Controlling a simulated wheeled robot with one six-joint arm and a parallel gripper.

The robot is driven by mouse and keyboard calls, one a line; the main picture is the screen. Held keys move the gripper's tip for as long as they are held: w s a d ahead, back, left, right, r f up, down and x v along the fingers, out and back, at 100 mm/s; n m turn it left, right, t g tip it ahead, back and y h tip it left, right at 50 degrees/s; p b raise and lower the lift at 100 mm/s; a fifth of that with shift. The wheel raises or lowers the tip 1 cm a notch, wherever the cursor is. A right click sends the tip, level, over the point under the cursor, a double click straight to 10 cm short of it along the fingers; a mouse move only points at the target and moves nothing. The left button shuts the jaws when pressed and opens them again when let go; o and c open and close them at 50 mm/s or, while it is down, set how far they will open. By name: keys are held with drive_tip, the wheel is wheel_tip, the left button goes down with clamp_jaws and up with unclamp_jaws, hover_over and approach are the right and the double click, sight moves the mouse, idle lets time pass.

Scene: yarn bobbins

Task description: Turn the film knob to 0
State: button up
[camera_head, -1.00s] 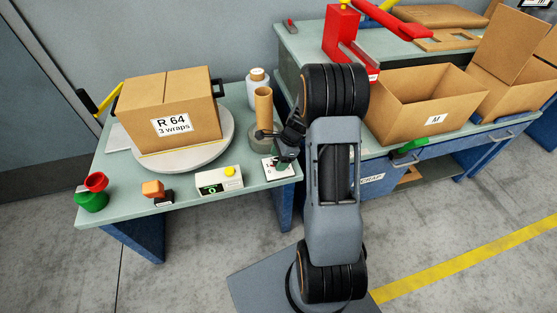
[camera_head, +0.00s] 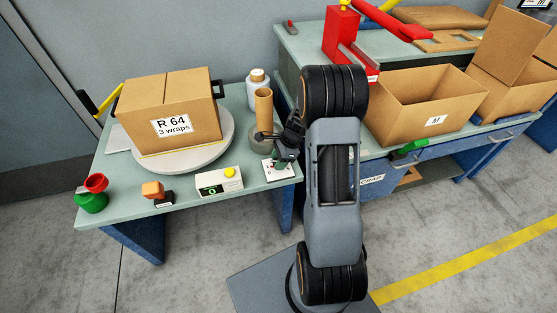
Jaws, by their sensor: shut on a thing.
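The film knob sits on a small white plate with dark marks (camera_head: 276,173) at the right front of the left table. My gripper (camera_head: 283,157) is over the plate, pointing down, and is shut on the knob. The gripper fingers and arm hide most of the knob, so its pointer cannot be read. A "0" mark seems to show near the plate's left front edge, but it is very small.
A white box with a yellow button and green display (camera_head: 219,181) stands left of the plate. Behind are a cardboard tube (camera_head: 264,108) and a film roll (camera_head: 258,90). A carton marked R 64 (camera_head: 172,108) sits on a round turntable (camera_head: 216,150).

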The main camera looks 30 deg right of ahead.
drive_tip(key=shift+n, duration=0.3)
drive_tip(key=n+g+p, duration=0.1)
drive_tip(key=n, duration=0.2)
drive_tip(key=shift+n+g+p, duration=0.3)
drive_tip(key=shift+n+p, duration=0.05)
drive_tip(key=shift+n, duration=0.05)
drive_tip(key=shift+w+n+g+h+p, duration=0.1)
drive_tip(key=shift+n+g+h+p, duration=0.25)
drive_tip(key=shift+n, duration=0.75)
drive_tip(key=shift+n+g+h+p, duration=0.15)
drive_tip(key=shift+n+g, duration=0.3)
drive_tip(key=shift+n, duration=0.65)
drive_tip(key=o, duration=0.9)
drive_tip(key=p+v, duration=0.1)
drive_tip(key=v, duration=1.3)
drive_tip(key=shift+d, duration=0.15)
drive_tip(key=shift+f, duration=0.15)
